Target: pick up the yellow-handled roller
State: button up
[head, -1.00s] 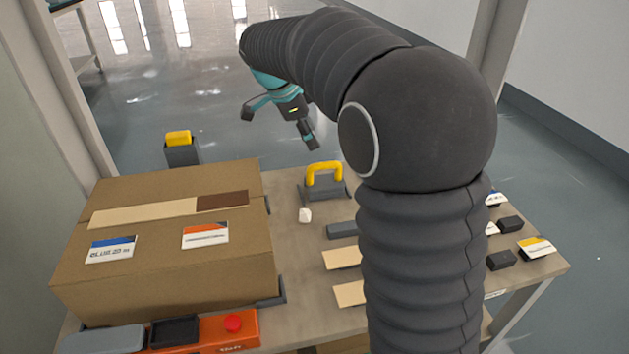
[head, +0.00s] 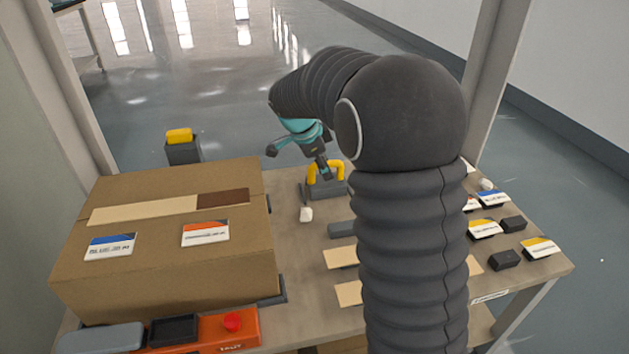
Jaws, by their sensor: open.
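The yellow-handled roller (head: 316,188) stands at the far edge of the table, with a grey base and an arched yellow handle. My gripper (head: 299,162) is open, its fingers spread wide. One fingertip appears in front of the yellow handle and hides part of it; the other is out to the left. I cannot tell whether the fingertip touches the handle. Nothing shows between the fingers.
A large cardboard box (head: 160,255) fills the table's left side. A small white piece (head: 306,214) lies just in front of the roller. A dark block with a yellow top (head: 180,136) shows behind the box. Small labelled items (head: 484,229) lie at the right.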

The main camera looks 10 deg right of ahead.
jog(key=shift+f, duration=0.2)
jog(key=shift+d, duration=0.1)
grip_shut()
jog(key=shift+r, duration=0.2)
